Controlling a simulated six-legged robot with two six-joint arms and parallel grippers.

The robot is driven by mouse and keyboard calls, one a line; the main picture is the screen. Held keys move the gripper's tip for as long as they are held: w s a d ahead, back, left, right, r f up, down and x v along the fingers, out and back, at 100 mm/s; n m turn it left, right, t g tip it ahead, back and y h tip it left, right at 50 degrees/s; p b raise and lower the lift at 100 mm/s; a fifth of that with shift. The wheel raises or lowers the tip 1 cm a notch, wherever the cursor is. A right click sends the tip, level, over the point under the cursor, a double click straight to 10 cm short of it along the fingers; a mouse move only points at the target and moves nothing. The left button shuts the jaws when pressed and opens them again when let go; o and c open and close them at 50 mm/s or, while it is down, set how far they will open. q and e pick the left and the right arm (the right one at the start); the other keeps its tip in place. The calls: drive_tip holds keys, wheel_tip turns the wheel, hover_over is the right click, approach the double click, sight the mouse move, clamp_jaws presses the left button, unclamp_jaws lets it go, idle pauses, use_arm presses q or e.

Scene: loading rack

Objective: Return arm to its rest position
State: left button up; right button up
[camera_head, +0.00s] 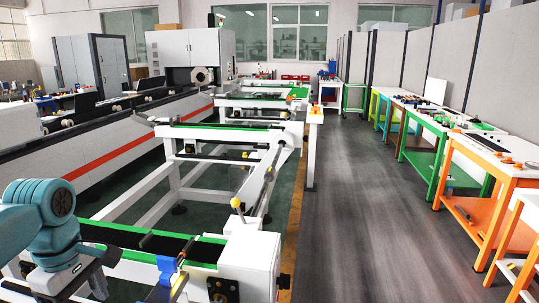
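My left arm (45,215), with teal joints, comes in at the lower left. My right arm and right gripper are not in view. A blue piece (170,270) shows at the front of the rack; I cannot tell what it is.
The white rack with green-edged rails runs away from me, beside a long white machine (100,150) with an orange stripe. A yellow-knobbed lever (236,203) stands on the rack's near end. Orange (490,175) and green workbenches line the right. The grey floor aisle (355,220) is clear.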

use_arm(q)
drive_tip(key=w+d+f+m+h, duration=0.1)
drive_tip(key=d+f+m, duration=0.45)
drive_tip(key=f, duration=0.85)
drive_tip(key=w+d+f+m+h, duration=0.25)
drive_tip(key=d+f, duration=0.55)
drive_tip(key=f, duration=0.6)
drive_tip(key=s+d+f+m, duration=0.3)
drive_tip(key=s+d+f, duration=0.2)
drive_tip(key=s+f, duration=0.2)
drive_tip(key=s+d+f+m, duration=0.4)
drive_tip(key=s+d+f, duration=0.1)
drive_tip(key=s+f, duration=0.3)
drive_tip(key=shift+s, duration=0.85)
